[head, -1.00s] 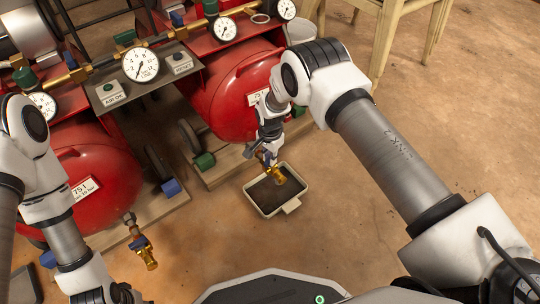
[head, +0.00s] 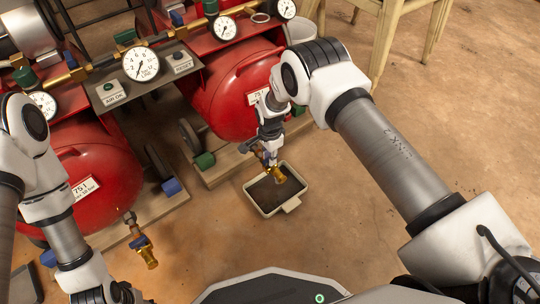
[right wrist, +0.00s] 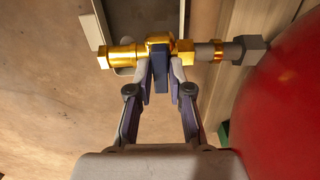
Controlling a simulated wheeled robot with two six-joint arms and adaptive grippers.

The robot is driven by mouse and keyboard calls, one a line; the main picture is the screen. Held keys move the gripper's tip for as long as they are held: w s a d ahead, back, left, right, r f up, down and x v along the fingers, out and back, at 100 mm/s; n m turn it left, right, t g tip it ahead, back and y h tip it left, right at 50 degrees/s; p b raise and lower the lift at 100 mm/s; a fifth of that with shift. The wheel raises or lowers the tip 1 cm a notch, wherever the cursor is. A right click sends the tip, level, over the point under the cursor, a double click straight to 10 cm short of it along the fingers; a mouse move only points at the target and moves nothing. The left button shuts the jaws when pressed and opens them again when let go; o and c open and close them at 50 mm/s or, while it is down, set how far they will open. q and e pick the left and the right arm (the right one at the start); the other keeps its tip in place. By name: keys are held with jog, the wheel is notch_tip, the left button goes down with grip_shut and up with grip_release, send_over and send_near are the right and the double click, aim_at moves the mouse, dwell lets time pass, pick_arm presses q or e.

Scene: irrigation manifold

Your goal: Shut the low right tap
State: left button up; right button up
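The low right tap is a brass valve (head: 277,175) under the right red tank, above a small tray. It also shows in the right wrist view, its brass body (right wrist: 160,45) lying across the top of the picture. Its blue lever (right wrist: 160,76) stands crosswise to the pipe, pointing towards the wrist camera. My right gripper (right wrist: 163,70) has its fingertips on both sides of the lever and looks shut on it. In the head view my right gripper (head: 266,152) is small and partly hides the tap. My left arm comes in at the left; its gripper is out of view.
The right red tank (head: 235,95) is close beside my right gripper. The grey tray (head: 290,206) sits on the floor below. A similar brass tap (head: 147,254) hangs under the left red tank (head: 105,170). Gauges and a switch panel (head: 140,92) stand above.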

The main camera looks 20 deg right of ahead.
jog(key=shift+o, duration=0.7)
jog(key=shift+r, duration=0.35)
notch_tip(320, 180, up, 11)
jog(key=shift+r, duration=0.15)
